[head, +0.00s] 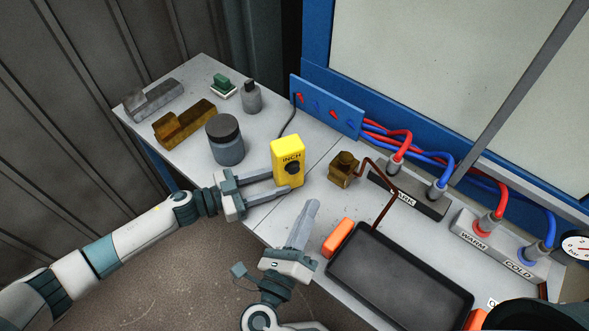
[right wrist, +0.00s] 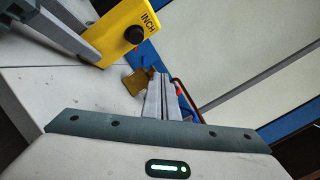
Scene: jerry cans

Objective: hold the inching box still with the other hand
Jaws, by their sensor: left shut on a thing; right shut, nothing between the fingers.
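The inching box (head: 287,152) is yellow, with the word INCH and a black knob on its face. It stands upright near the front edge of the bench. My left gripper (head: 282,182) is shut on it, its two fingers reaching in from the left at the box's lower part. In the right wrist view the box (right wrist: 112,32) shows at the upper left, with a left gripper finger (right wrist: 72,22) against it. My right gripper (head: 311,207) is shut and empty, to the right of and below the box, apart from it. Its closed fingers (right wrist: 158,98) point up in the right wrist view.
A brass block (head: 343,170) stands right of the box, by a thin brown pipe. A black tray (head: 400,280) with orange handles lies in front right. A grey jar (head: 226,145) stands left of the box. Red and blue hoses run to the labelled blocks (head: 413,192) behind.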

